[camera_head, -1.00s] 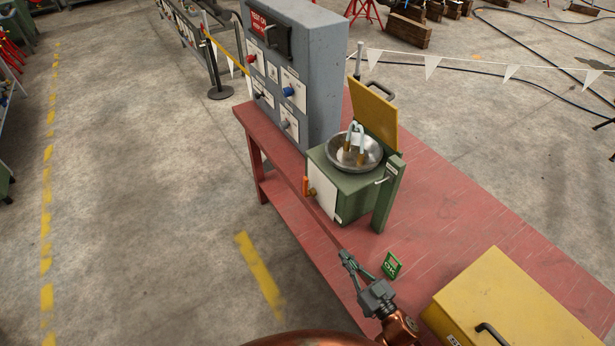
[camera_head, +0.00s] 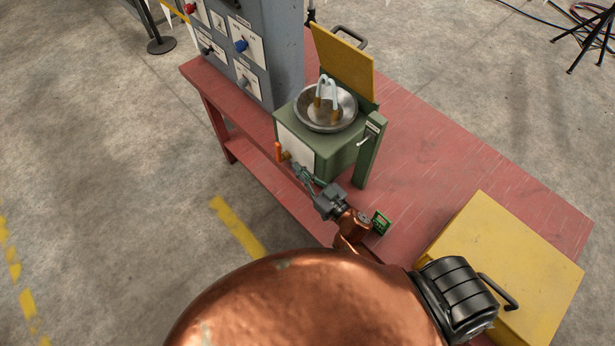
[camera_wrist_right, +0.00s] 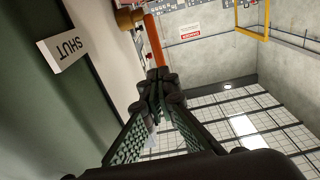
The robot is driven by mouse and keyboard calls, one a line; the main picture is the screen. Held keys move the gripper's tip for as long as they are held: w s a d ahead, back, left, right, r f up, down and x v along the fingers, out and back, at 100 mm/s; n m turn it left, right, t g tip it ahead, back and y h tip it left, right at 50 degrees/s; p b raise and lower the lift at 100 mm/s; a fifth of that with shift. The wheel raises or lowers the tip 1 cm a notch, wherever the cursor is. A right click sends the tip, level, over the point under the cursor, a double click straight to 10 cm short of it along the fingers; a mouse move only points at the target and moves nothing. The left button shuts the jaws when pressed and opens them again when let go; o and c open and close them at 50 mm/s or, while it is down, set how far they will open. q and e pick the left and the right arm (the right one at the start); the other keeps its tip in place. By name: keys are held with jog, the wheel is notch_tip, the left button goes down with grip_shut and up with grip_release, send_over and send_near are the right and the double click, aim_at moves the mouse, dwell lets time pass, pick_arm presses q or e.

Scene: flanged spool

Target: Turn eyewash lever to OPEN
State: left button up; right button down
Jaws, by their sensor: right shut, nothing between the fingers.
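The eyewash station is a green box (camera_head: 335,160) with a steel bowl (camera_head: 345,118), two spouts and a raised yellow lid (camera_head: 343,60). Its orange lever (camera_head: 278,151) stands upright on a brass fitting at the white front panel. The lever (camera_wrist_right: 154,40) also shows in the right wrist view, beyond the fingertips, with a SHUT label (camera_wrist_right: 63,50) to its left. My right gripper (camera_head: 298,170) is shut and empty, close to the lever on its near side. Its fingertips (camera_wrist_right: 160,82) overlap the lever's end in the wrist view; contact cannot be told. My left gripper is out of view.
The station stands on a red table (camera_head: 440,150). A grey control cabinet (camera_head: 245,45) is behind it to the left. A yellow box (camera_head: 505,245) sits at the near right, and a small green sign (camera_head: 381,222) is beside my right wrist.

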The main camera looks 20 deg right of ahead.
aim_at(280, 152)
jog(key=x, duration=0.6)
jog(key=shift+w, duration=0.25)
